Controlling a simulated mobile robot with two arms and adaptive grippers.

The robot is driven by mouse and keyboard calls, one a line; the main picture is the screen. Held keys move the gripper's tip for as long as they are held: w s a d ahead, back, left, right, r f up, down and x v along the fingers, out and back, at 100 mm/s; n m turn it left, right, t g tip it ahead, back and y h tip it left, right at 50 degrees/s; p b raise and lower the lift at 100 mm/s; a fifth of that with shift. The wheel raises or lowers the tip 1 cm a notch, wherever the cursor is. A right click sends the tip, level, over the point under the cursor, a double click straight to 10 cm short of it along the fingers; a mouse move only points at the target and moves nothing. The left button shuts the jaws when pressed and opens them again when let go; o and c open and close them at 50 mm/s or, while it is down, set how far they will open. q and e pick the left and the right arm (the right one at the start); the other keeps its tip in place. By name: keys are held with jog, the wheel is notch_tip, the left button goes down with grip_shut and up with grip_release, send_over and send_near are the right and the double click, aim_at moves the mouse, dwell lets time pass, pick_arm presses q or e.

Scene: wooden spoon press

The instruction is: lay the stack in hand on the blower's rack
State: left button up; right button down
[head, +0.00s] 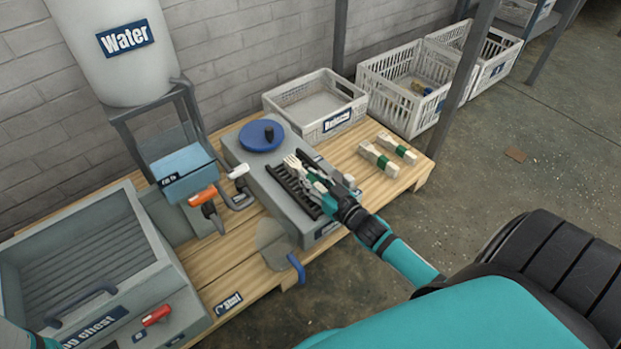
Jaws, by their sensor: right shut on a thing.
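My right gripper (326,188) is shut on a stack of pale wooden cutlery (295,163) with a green band. Fork-like ends of the stack point to the upper left. The stack is over the black slatted rack (284,186) on top of the grey blower (248,153). I cannot tell whether the stack touches the rack. The gripper hides part of the stack and the rack's right side. My left gripper is not in view; only a bit of my teal arm shows at the lower left corner.
Two banded stacks (379,160) lie on the wooden table (405,180) to the right. A blue round handwheel (261,136) sits on the blower. A grey chest (85,255), a blue bin (183,172) and lever clamps stand left. White crates (315,103) stand behind.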

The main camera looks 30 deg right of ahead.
jog(key=c, duration=1.2)
grip_release()
jog(key=shift+f, duration=0.1)
jog(key=shift+c, duration=0.2)
